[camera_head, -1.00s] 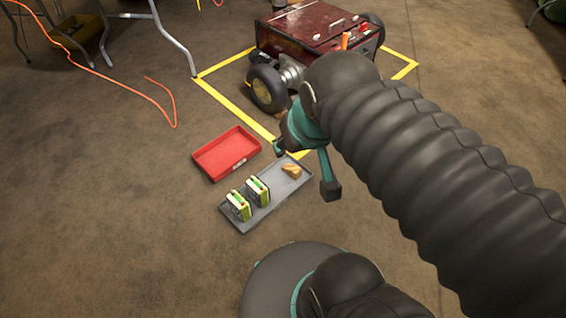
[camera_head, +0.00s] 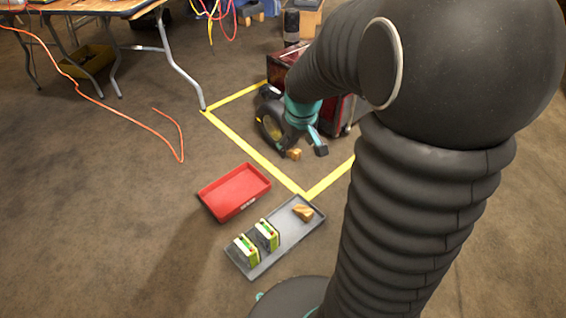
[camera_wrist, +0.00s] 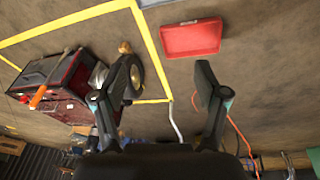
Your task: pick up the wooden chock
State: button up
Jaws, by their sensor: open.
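A wooden chock (camera_head: 293,154) lies on the floor against the robot cart's wheel (camera_head: 270,127); it also shows in the wrist view (camera_wrist: 125,47), beside the wheel. A second wooden chock (camera_head: 303,213) lies at the far end of the grey tray (camera_head: 283,238). My gripper (camera_head: 305,146) is open and empty, with its fingers spread in the wrist view (camera_wrist: 163,85). In the head view it overlaps the wheel area near the first chock; its height above the floor is unclear. In the wrist view that chock is left of centre, beyond the left finger.
The dark red cart (camera_wrist: 68,85) stands inside yellow floor tape (camera_head: 255,157). A red tray (camera_head: 235,191) is empty beside the grey tray, which also holds two green-and-white packs (camera_head: 256,241). A folding table (camera_head: 95,8) and orange cable (camera_head: 168,119) are at left. Open floor lies left of the trays.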

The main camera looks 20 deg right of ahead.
jog(key=w+d+f+g, duration=0.1)
jog(key=w+d+f, duration=0.3)
jog(key=f, duration=0.6)
jog(key=n+g+b, duration=0.1)
send_over(311, 214)
jog(key=a, duration=0.4)
notch_tip(311, 214, down, 11)
jog(key=shift+n+g+y, duration=0.3)
jog(key=shift+n+g, duration=0.2)
jog(key=shift+n, duration=0.2)
jog(key=shift+d+f+b, duration=0.4)
jog(key=shift+d+f, duration=0.25)
jog(key=shift+f, duration=4.05)
jog(key=shift+d+f+b, duration=0.45)
jog(key=shift+d+f, duration=0.2)
jog(key=shift+f, duration=4.1)
jog(key=shift+d+f+b, duration=0.4)
jog(key=shift+d+f, duration=0.25)
jog(key=shift+f, duration=4.05)
jog(key=c, duration=1.3)
